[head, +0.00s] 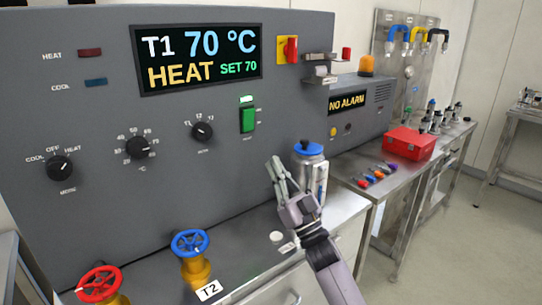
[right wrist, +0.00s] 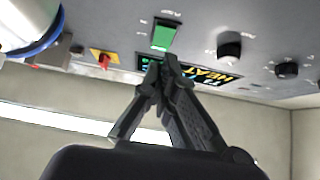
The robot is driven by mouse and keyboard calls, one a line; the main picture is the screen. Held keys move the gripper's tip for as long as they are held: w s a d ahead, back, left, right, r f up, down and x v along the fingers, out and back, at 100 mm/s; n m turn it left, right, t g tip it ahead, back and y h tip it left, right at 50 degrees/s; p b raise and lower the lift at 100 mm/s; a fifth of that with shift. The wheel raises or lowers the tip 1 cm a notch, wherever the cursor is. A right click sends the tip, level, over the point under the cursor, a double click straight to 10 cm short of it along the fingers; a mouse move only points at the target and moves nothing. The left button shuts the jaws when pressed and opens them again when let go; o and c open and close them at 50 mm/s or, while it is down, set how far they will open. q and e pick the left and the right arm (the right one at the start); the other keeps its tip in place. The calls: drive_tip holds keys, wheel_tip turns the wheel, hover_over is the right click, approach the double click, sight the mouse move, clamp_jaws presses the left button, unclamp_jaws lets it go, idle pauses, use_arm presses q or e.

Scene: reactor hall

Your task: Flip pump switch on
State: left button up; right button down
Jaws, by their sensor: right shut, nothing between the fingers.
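The pump switch (head: 247,119) is a green rocker on the grey control panel, with a bright green lit bar just above it. In the right wrist view the green switch (right wrist: 162,37) shows just beyond my fingertips. My right gripper (head: 275,168) is shut and empty, its fingers pointing up toward the panel. In the head view it is below and slightly right of the switch and looks apart from it. Its closed fingertips (right wrist: 166,62) show in the right wrist view. My left gripper is not in view.
A blue-lidded metal canister (head: 313,170) stands right beside my right gripper. Black knobs (head: 202,131) sit left of the switch. The display (head: 199,58) reads T1 70 °C, HEAT. Red (head: 101,283) and blue (head: 190,243) valve wheels stand below the panel.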

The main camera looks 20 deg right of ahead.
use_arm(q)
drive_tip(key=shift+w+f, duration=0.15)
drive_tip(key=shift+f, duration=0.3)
use_arm(e)
drive_tip(key=v, duration=0.3)
drive_tip(key=shift+s+f, duration=0.2)
drive_tip(key=shift+s, duration=0.05)
